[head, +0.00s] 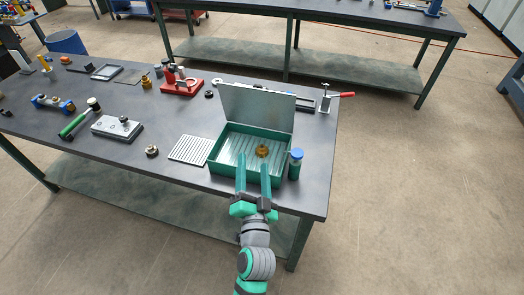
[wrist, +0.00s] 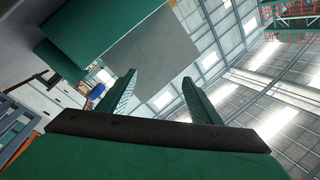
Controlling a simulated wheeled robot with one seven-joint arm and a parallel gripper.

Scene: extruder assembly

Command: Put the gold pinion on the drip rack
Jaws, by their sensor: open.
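The gold pinion (head: 262,151) lies inside the open green box (head: 228,174), on its pale ribbed floor. A pale ribbed plate (head: 190,149), which looks like the drip rack, lies flat on the table just left of the box and is bare. My gripper (head: 253,160) is open and empty, its fingers pointing toward the box at its front wall. The exact gap between fingers and wall cannot be told. In the wrist view my gripper (wrist: 158,76) shows parted fingers, with the green box (wrist: 105,32) and its grey lid (wrist: 155,60) beyond. The pinion is hidden there.
The grey lid (head: 257,108) stands upright at the box's back. A blue-capped green bottle (head: 295,165) stands close to its right side. A small round part (head: 151,151), a grey block (head: 117,128) and a red clamp fixture (head: 181,87) stand farther left on the dark table.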

